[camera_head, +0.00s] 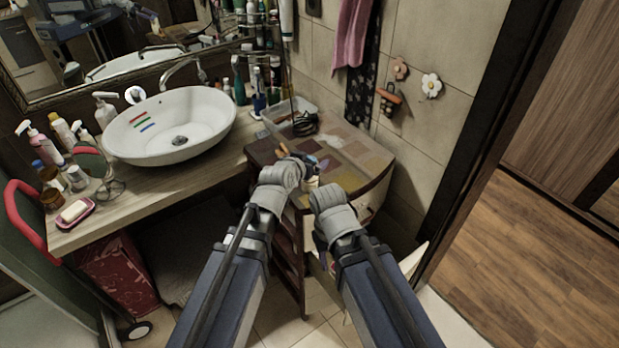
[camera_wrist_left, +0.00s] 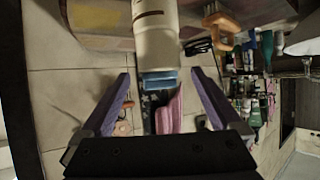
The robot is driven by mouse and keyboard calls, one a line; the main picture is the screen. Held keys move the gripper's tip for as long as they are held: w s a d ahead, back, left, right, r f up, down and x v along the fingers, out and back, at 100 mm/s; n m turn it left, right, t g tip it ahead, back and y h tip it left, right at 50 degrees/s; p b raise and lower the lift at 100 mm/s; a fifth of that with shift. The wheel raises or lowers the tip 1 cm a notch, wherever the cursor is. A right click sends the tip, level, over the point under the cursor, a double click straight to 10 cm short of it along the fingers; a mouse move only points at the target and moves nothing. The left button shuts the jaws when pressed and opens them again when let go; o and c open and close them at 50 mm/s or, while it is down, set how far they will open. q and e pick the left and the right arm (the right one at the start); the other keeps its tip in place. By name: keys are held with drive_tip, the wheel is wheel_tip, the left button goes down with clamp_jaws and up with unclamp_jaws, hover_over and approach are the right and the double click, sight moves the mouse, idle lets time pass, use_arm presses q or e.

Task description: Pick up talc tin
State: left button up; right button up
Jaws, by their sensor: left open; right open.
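The talc tin, a cream cylinder with a dark stripe and a blue cap (camera_wrist_left: 157,45), shows in the left wrist view, where the picture is turned over and the cap points down. In the head view a small cream part of it (camera_head: 312,183) shows at the cabinet's front, mostly hidden by my left gripper. My left gripper (camera_head: 304,158) is open; in its wrist view the fingers (camera_wrist_left: 160,76) stand either side of the tin's cap end, with gaps on both sides. My right gripper (camera_head: 321,245) is lower, in front of the cabinet, largely hidden by its own wrist.
The patterned cabinet top (camera_head: 365,158) carries a clear container (camera_head: 292,118) with a dark cable. Left of it is a counter (camera_head: 190,172) with a white basin (camera_head: 135,140), bottles and a soap dish (camera_head: 75,212). A tiled wall with a pink towel (camera_head: 352,35) stands behind.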

use_arm(q)
drive_tip(key=b+x, duration=0.2)
drive_tip(key=x, duration=0.2)
drive_tip(key=shift+f, duration=0.3)
drive_tip(key=shift+r, duration=0.1)
drive_tip(key=shift+c, duration=0.6)
clamp_jaws()
